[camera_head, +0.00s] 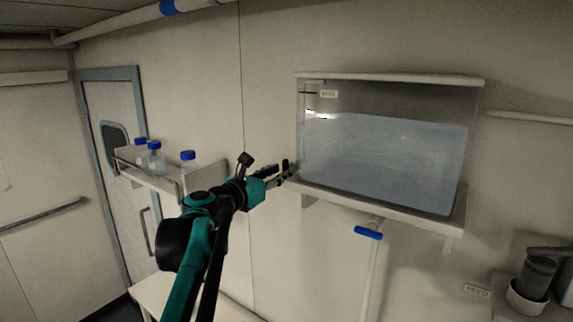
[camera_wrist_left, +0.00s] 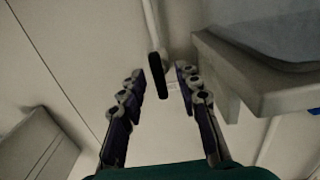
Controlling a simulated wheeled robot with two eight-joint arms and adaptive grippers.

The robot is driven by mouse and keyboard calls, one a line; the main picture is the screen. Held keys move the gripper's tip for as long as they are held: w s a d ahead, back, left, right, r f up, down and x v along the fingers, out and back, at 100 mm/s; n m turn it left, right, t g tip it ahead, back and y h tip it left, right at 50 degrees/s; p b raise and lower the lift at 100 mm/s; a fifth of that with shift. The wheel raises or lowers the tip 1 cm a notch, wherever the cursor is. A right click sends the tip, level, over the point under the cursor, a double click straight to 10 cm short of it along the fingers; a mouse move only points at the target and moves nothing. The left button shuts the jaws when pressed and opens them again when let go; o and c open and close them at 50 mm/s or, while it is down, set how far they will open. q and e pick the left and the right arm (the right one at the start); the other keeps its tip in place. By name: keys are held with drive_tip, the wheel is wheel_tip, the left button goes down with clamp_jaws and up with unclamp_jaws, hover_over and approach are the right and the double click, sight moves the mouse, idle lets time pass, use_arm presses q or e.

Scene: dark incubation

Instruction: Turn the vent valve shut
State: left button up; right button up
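A dark lever handle (camera_wrist_left: 158,75), which looks like the vent valve, stands on a pale pipe (camera_wrist_left: 150,28) in the left wrist view. A blue-handled valve (camera_head: 368,232) sits on a pipe below the tank in the head view; I see no readable label tying either handle to the vent. My left gripper (camera_wrist_left: 162,73) is open, with one finger on each side of the dark handle in the picture; contact cannot be told. In the head view the left gripper (camera_head: 284,171) is at the tank's left edge and largely hides that handle. My right gripper is not in view.
The tank (camera_head: 385,160) of bluish liquid rests on a wall shelf (camera_head: 400,211), close to the left gripper's right. A small shelf (camera_head: 150,178) with blue-capped bottles (camera_head: 155,158) is at left. A grey-topped cup (camera_head: 527,296) stands at lower right.

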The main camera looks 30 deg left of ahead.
sight(285, 169)
use_arm(q)
drive_tip(key=w, duration=0.3)
drive_tip(key=shift+w+a+f+p, duration=0.1)
drive_tip(key=shift+w+p, duration=0.15)
drive_tip(key=shift+p, duration=0.05)
drive_tip(key=shift+s, duration=0.1)
clamp_jaws()
